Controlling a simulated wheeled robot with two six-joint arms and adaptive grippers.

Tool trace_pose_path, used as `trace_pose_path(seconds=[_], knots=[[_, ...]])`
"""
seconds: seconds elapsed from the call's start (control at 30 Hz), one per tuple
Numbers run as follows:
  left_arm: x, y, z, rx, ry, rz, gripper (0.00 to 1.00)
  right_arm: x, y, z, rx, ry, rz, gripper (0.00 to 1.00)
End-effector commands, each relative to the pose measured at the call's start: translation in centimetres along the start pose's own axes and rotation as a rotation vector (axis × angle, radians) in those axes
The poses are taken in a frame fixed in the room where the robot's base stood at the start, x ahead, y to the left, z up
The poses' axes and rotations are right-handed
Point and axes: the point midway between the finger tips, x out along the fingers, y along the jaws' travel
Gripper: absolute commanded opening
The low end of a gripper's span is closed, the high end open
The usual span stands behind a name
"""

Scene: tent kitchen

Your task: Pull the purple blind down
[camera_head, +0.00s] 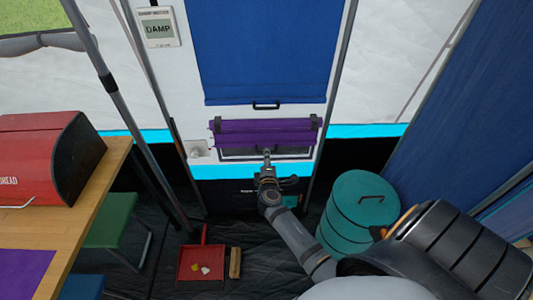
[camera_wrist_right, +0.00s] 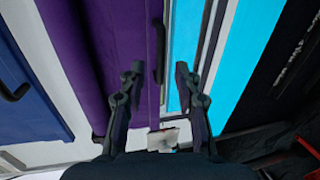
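The purple blind (camera_head: 264,131) is bunched in a short roll across the white panel below a blue blind. It fills the left of the right wrist view as purple cloth (camera_wrist_right: 75,60). A dark bar handle (camera_wrist_right: 158,50) lies along its lower edge in that view. My right gripper (camera_head: 267,157) is just below the blind's lower edge. In the wrist view my right gripper (camera_wrist_right: 158,85) has its fingers apart, with the handle ahead between them; I see no clear contact. The left gripper is not in view.
The blue blind (camera_head: 265,50) hangs above with its own handle (camera_head: 266,106). A teal bin (camera_head: 358,215) stands right of my arm. A red dustpan (camera_head: 202,262) lies on the floor. A wooden table (camera_head: 85,220) with a red bread box (camera_head: 40,160) is at left.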

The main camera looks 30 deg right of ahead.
Motion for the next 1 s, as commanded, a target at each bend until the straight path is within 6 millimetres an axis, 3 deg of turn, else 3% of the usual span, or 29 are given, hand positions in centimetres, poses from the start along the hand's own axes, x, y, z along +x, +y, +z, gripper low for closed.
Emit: trace_pose_path(seconds=[0.1,0.23,0.6,0.87,1.0], knots=[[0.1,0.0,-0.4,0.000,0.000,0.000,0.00,2.6,-0.1,0.0,-0.002,-0.001,0.002,0.33],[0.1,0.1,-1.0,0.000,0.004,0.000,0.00,4.4,-0.1,0.0,-0.001,0.000,0.000,0.33],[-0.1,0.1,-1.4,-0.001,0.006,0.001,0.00,5.3,-0.1,0.0,0.001,0.001,-0.001,0.33],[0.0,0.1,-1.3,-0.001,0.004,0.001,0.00,5.3,-0.1,0.0,0.001,0.001,-0.001,0.00],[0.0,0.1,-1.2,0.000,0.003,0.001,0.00,5.3,-0.1,0.0,0.001,0.001,-0.001,0.00]])
